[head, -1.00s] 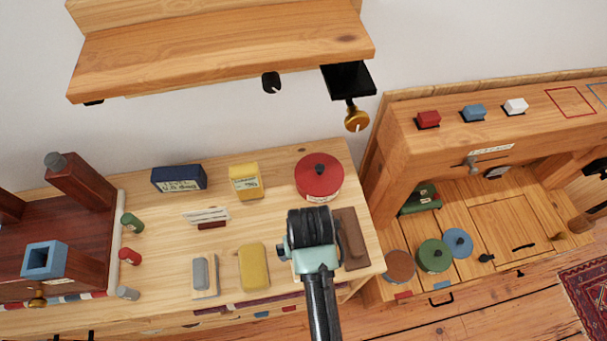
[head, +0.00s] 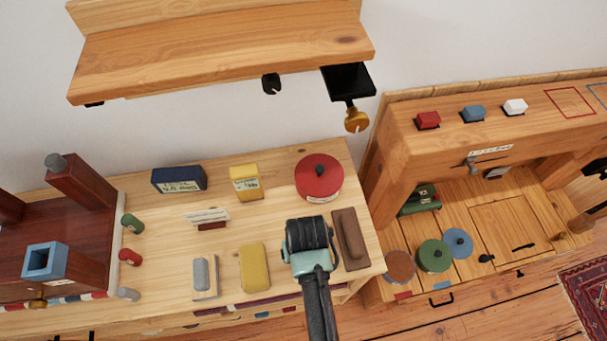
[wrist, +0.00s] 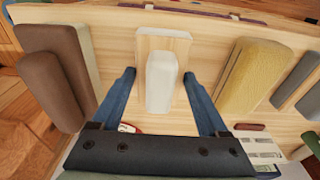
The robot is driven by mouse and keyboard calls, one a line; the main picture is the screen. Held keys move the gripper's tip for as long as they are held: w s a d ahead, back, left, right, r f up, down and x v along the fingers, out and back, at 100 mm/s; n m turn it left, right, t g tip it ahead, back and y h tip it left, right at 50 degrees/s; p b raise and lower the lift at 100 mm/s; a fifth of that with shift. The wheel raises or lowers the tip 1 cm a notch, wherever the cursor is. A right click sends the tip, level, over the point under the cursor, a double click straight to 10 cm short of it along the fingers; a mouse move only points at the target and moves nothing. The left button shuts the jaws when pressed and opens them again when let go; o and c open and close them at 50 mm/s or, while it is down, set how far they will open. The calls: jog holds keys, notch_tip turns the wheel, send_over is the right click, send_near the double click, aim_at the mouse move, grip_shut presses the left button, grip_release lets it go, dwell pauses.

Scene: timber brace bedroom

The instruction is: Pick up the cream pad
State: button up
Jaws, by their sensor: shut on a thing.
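The cream pad (wrist: 161,82) shows in the wrist view, an off-white rounded block on a pale wooden base (wrist: 178,42). It lies between the two blue fingers of my gripper (wrist: 159,76), which is shut on it. In the head view my gripper (head: 308,238) is low over the bench, between a yellow pad (head: 254,267) and a brown pad (head: 350,239), and it hides the cream pad. The fingertips are not visible there.
The bench (head: 235,229) also holds a grey pad (head: 201,274), a red round tin (head: 319,178), a yellow box (head: 246,181) and a navy box (head: 179,178). A wooden shelf (head: 220,60) overhangs the back.

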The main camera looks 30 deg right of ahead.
jog(key=shift+c, duration=1.3)
jog(key=shift+r, duration=0.15)
notch_tip(320, 180, up, 10)
jog(key=shift+f, duration=0.1)
jog(key=o, duration=0.8)
jog(key=c, duration=0.5)
